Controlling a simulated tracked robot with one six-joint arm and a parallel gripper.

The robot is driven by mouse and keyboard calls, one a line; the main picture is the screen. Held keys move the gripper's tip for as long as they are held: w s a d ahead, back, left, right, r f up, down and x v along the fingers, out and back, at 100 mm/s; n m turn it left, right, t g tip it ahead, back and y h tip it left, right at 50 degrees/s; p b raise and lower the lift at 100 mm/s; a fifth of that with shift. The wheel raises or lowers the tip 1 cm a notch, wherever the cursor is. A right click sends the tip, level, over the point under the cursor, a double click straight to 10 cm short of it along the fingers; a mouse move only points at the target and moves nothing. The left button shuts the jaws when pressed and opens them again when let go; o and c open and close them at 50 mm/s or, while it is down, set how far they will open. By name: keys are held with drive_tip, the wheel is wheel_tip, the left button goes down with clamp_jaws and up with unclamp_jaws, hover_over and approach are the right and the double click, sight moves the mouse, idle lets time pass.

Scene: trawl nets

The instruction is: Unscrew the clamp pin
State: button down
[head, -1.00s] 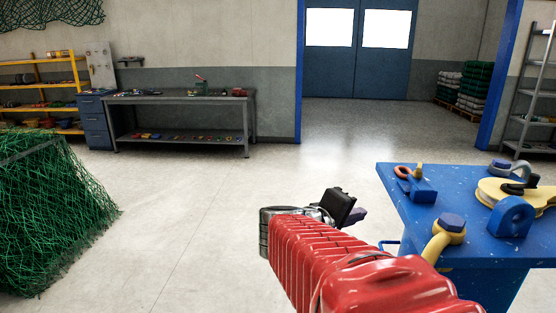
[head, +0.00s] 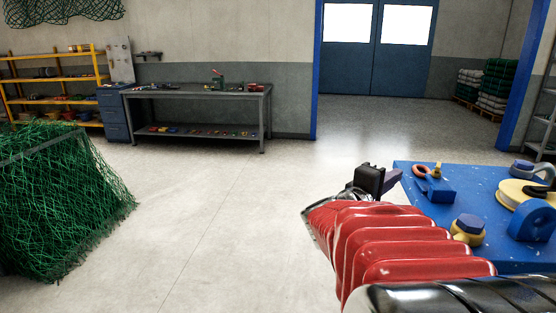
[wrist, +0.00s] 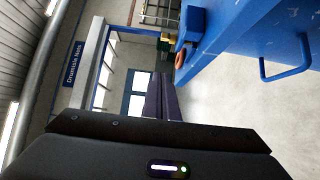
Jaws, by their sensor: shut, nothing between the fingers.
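A blue fixture (head: 437,186) with a red-orange ring and a small brass-coloured pin (head: 437,171) stands near the left corner of the blue workbench (head: 480,208). A yellow fitting with a blue hex head (head: 468,226) sits near the front edge. I cannot tell for certain which is the clamp pin. My gripper (head: 392,179) is shut and empty, just left of the bench corner and apart from the fixtures. In the wrist view, its dark fingers (wrist: 160,98) lie together, and the red-orange ring (wrist: 183,57) shows to their upper right.
A yellow sheave (head: 515,194) and a blue bracket (head: 531,223) also stand on the blue bench. A blue handle (wrist: 287,68) sticks out from its side. A green net heap (head: 65,195) is at left; a grey workbench (head: 195,92) is behind. The floor between is clear.

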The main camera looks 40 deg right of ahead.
sight(438, 167)
drive_tip(key=shift+s+d, duration=0.45)
drive_tip(key=shift+d, duration=1.4)
drive_tip(key=shift+s+d, duration=0.5)
drive_tip(key=shift+d, duration=1.35)
drive_tip(key=shift+s+d, duration=0.45)
drive_tip(key=shift+d, duration=1.4)
drive_tip(key=shift+d, duration=0.1)
